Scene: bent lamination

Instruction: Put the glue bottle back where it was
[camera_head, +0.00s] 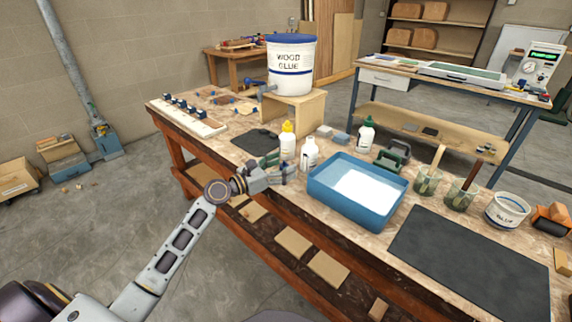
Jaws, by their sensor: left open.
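A white bottle with a yellow cap (287,143) stands upright on the workbench. A second white bottle (310,155) stands just right of it, and a white bottle with a dark green cap (366,138) stands farther back, behind the blue tray. Their labels are too small to read, so I cannot tell which one is the glue bottle. My left gripper (284,167) is open at the bench's front edge, in front of the yellow-capped bottle. Nothing shows held in it; whether a finger touches a bottle is unclear. My right gripper is out of view.
A blue tray (328,195) with white contents is right of my gripper. A wood glue bucket (291,68) stands on a wooden stand (306,108). Green jars (427,181), a white glue tub (508,208) and a large dark mat (470,255) occupy the right side. A small dark mat (253,141) lies left.

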